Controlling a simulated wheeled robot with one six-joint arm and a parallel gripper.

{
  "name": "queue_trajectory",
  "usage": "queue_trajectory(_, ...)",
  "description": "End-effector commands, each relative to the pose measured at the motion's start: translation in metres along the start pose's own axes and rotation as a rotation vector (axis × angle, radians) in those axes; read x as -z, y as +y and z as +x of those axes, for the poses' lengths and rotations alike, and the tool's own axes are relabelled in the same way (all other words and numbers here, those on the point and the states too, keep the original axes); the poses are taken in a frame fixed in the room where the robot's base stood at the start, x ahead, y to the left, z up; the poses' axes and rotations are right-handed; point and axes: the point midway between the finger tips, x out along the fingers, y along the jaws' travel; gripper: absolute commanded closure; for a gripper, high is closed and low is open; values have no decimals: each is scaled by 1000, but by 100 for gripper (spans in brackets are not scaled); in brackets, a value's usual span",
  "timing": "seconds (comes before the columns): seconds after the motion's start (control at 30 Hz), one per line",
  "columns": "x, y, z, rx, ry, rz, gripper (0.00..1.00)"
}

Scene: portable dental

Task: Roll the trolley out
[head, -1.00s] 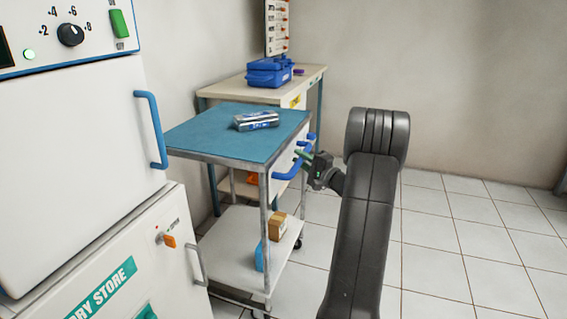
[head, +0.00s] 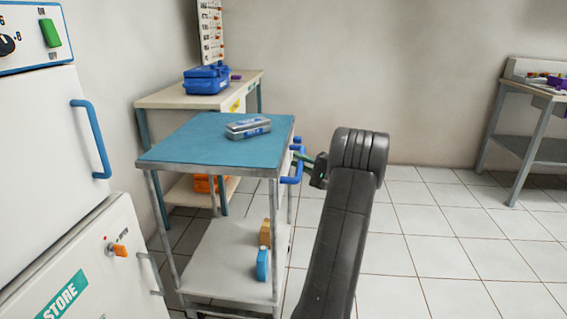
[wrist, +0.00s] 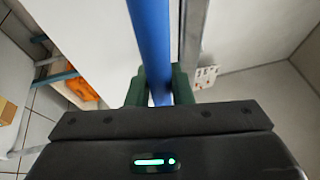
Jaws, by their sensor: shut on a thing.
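The trolley (head: 160,157) stands beside the white cabinet, with a blue top, metal legs and a pale lower shelf (head: 225,275). In the wrist view my green fingers (wrist: 158,88) are shut around the blue handle bar (wrist: 151,45). A small brown box (head: 265,233) and a blue bottle (head: 262,265) stand on the lower shelf.
A white cabinet with a blue handle (head: 92,140) stands close on the left. A bench (head: 160,98) with a blue case (head: 206,80) is behind the trolley. Another table (head: 540,145) is far right. The tiled floor (head: 440,240) on the right is clear.

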Motion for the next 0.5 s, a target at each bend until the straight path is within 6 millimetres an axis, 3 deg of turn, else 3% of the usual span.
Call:
queue_trajectory(0.1, 10, -3, -23, -2, 3, 1, 100)
queue_trajectory(0.5, 36, -17, -85, -1, 3, 2, 100)
